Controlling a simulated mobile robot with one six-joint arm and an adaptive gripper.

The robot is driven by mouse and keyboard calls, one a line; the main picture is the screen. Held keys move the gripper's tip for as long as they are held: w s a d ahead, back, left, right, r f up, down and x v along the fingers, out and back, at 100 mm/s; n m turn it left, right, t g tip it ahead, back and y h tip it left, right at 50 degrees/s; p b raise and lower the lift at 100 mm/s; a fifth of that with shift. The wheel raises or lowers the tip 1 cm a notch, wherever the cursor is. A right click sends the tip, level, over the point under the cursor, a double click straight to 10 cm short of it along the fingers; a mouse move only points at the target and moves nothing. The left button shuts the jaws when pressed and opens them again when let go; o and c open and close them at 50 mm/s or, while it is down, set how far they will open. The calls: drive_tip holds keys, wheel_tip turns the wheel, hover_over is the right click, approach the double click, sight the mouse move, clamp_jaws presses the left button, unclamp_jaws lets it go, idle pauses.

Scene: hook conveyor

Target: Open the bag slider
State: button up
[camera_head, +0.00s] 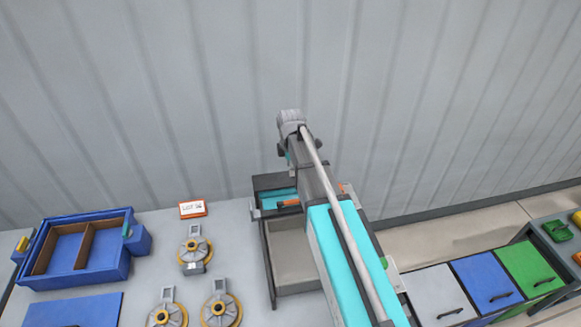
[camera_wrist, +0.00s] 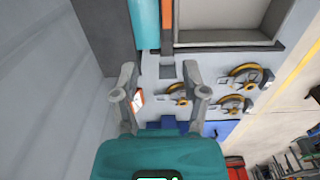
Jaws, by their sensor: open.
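The likely bag slider is a teal part (camera_head: 280,194) with a short orange handle (camera_head: 289,204), in a dark frame at the back of a grey open bin (camera_head: 290,262). My arm covers its right side in the head view. In the wrist view the teal part (camera_wrist: 146,22) and the orange handle (camera_wrist: 167,14) show at the top, beside the bin (camera_wrist: 222,36). My gripper (camera_wrist: 160,96) is open and empty, its fingers apart and clear of the handle. In the head view my gripper's fingers cannot be made out.
A blue divided box (camera_head: 75,250), an orange-edged label card (camera_head: 193,209) and several yellow-and-grey wheeled hooks (camera_head: 194,250) sit on the grey table to the left. White, blue (camera_head: 487,284) and green lids are at right. A ribbed wall stands close behind.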

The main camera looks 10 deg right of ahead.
drive_tip(key=shift+s+f, duration=0.1)
idle(0.3)
drive_tip(key=s+d+f+m+b, duration=0.1)
drive_tip(key=s+f+m+b, duration=1.3)
drive_tip(key=s+m, duration=0.4)
drive_tip(key=shift+s+d+f, duration=0.15)
drive_tip(key=shift+s+d, duration=0.05)
drive_tip(key=shift+s, duration=0.45)
